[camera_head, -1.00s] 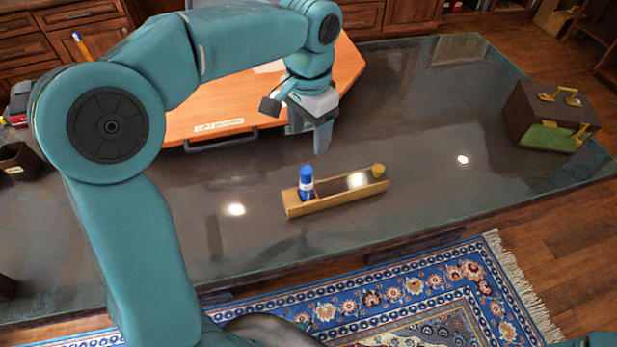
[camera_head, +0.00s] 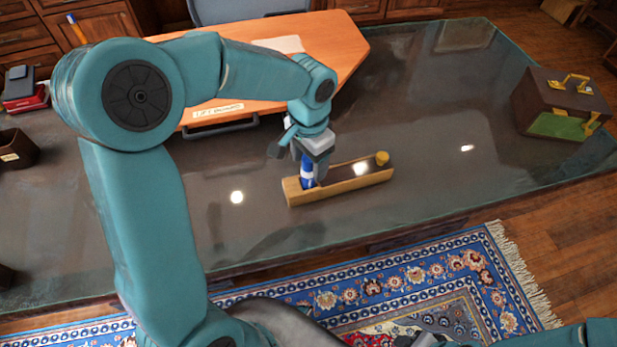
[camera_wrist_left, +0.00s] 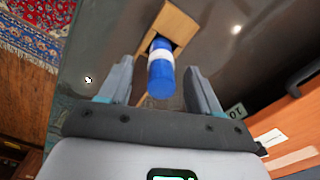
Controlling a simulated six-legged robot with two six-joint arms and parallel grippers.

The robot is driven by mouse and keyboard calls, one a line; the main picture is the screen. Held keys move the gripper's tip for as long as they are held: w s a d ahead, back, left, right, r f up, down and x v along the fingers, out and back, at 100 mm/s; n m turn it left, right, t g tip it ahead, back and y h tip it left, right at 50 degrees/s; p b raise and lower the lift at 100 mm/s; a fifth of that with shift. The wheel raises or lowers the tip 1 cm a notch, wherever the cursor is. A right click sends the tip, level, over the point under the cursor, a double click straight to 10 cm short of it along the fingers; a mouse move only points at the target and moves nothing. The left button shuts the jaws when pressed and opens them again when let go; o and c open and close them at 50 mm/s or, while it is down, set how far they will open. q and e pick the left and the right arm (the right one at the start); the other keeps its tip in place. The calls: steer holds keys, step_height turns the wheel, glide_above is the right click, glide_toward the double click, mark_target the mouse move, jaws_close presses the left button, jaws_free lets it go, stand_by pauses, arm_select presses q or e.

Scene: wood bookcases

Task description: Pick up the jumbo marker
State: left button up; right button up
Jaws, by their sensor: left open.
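The jumbo marker (camera_head: 307,172) is a blue cylinder with a white band. It stands in the left end of a narrow wooden tray (camera_head: 345,187) on the dark glass-topped desk. In the left wrist view the marker (camera_wrist_left: 161,72) is between the two fingers of my left gripper (camera_wrist_left: 161,85), with a gap on each side. My left gripper (camera_head: 314,172) is open and low over the tray's left end, partly hiding the marker in the head view. My right gripper is not clearly seen.
An orange-brown board (camera_head: 340,60) with a black handle lies behind. A brown case (camera_head: 560,100) with brass fittings stands at the right. A dark box (camera_head: 17,149) is at the left. Desk around the tray is clear.

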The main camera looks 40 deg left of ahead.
mark_target(308, 170)
arm_select(q)
steer(key=f, duration=0.2)
steer(key=shift+s+a+f, duration=0.1)
steer(key=shift+s+f, duration=0.1)
steer(key=shift+f, duration=0.15)
steer(key=shift+w+f, duration=0.1)
steer(key=shift+f, duration=0.25)
steer(key=c, duration=1.1)
steer(key=shift+r, duration=0.1)
